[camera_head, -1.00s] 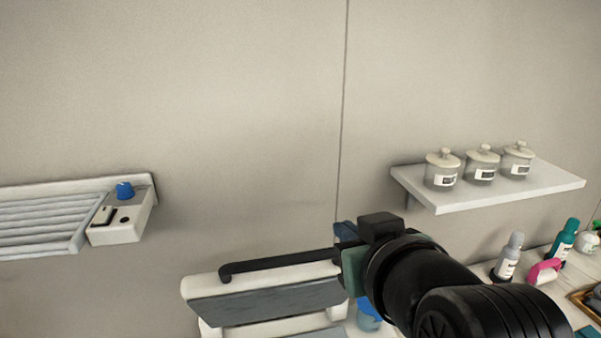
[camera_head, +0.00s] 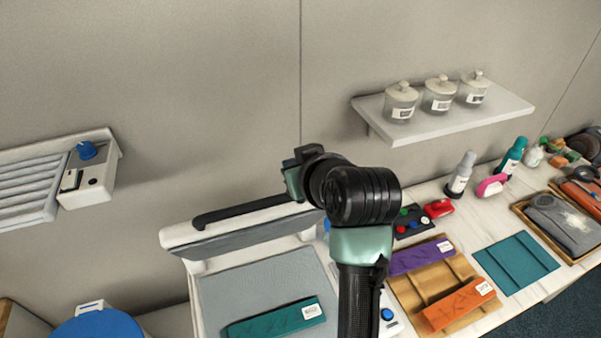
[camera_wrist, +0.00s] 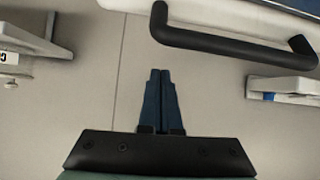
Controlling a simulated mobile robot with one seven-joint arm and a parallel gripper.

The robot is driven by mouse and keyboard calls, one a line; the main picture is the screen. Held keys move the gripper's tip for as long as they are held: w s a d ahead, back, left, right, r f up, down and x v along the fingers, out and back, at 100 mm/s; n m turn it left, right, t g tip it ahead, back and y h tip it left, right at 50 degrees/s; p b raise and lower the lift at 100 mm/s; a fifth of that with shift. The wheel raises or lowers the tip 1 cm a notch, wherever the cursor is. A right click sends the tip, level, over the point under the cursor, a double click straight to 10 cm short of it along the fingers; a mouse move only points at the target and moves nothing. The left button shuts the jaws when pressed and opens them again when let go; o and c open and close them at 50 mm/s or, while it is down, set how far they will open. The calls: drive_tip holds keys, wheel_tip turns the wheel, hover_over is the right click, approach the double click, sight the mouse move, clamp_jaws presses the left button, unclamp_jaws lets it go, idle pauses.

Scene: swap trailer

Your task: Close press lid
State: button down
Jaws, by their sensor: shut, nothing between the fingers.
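The press stands on the counter with its white lid (camera_head: 180,238) raised and tilted open. A long black handle (camera_head: 250,210) runs along the lid's top edge. The grey press bed (camera_head: 240,285) is exposed, and a folded teal cloth (camera_head: 275,317) with a white label lies on it. My gripper is at the right end of the handle in the head view, its fingers hidden there by my arm. In the wrist view my gripper (camera_wrist: 160,75) has its dark blue fingers together and empty, and the black handle (camera_wrist: 230,48) is apart from them, up and to the right.
A wall shelf (camera_head: 445,118) with lidded jars is at the right. A slatted rack with a control box (camera_head: 90,182) is on the left wall. Right of the press are bottles, a purple cloth (camera_head: 420,257) and an orange cloth (camera_head: 455,305). A blue round lid (camera_head: 98,326) is at lower left.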

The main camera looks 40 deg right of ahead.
drive_tip(key=shift+s+a+f+p, duration=0.15)
drive_tip(key=shift+s+f+p, duration=0.2)
drive_tip(key=shift+s, duration=0.3)
drive_tip(key=shift+s+a+f+p, duration=0.1)
drive_tip(key=shift+s+f+p, duration=0.1)
drive_tip(key=shift+s+f, duration=0.35)
drive_tip(key=shift+s, duration=0.15)
drive_tip(key=shift+f, duration=0.1)
